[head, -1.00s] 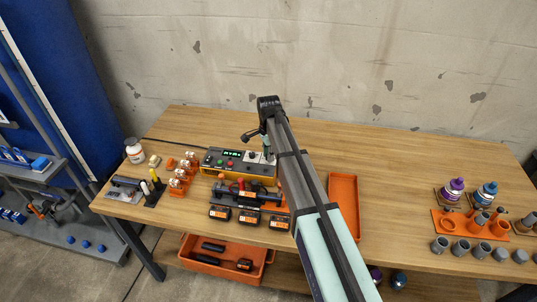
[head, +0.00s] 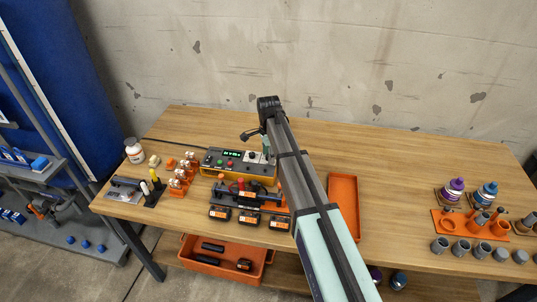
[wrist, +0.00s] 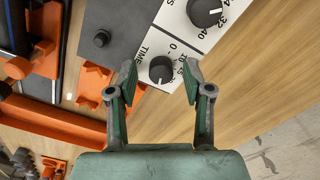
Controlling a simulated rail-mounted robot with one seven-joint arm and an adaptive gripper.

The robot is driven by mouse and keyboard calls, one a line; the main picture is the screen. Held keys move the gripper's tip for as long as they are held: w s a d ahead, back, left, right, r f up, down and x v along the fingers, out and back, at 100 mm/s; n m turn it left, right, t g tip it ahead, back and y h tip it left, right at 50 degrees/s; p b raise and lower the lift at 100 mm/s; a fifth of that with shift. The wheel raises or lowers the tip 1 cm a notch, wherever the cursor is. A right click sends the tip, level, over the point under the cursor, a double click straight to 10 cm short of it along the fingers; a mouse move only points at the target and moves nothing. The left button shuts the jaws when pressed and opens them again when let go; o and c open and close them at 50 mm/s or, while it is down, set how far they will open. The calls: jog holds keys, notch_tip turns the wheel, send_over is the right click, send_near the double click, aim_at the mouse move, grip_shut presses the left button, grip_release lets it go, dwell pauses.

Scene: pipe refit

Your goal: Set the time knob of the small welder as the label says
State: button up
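The small welder (head: 236,165) stands on the bench with a lit green display, too small to read. Its panel fills the top of the wrist view. The black time knob (wrist: 161,69) has a white pointer mark and sits on a white plate marked TIME, with numbers partly hidden by a finger. My gripper (wrist: 158,78) is open, its fingertips on either side of the time knob, with visible gaps. I cannot tell how far above the panel they are. A second, larger knob (wrist: 204,11) has numbers around it, including 32 and 40. The label giving the setting is not readable.
Orange clamps (head: 177,183) stand left of the welder. A pipe fixture (head: 246,196) and several battery-like blocks (head: 249,218) lie in front. An empty orange tray (head: 343,205) is to the right of my arm. The bench behind the welder is mostly clear.

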notch_tip(320, 180, up, 12)
dwell(0.7)
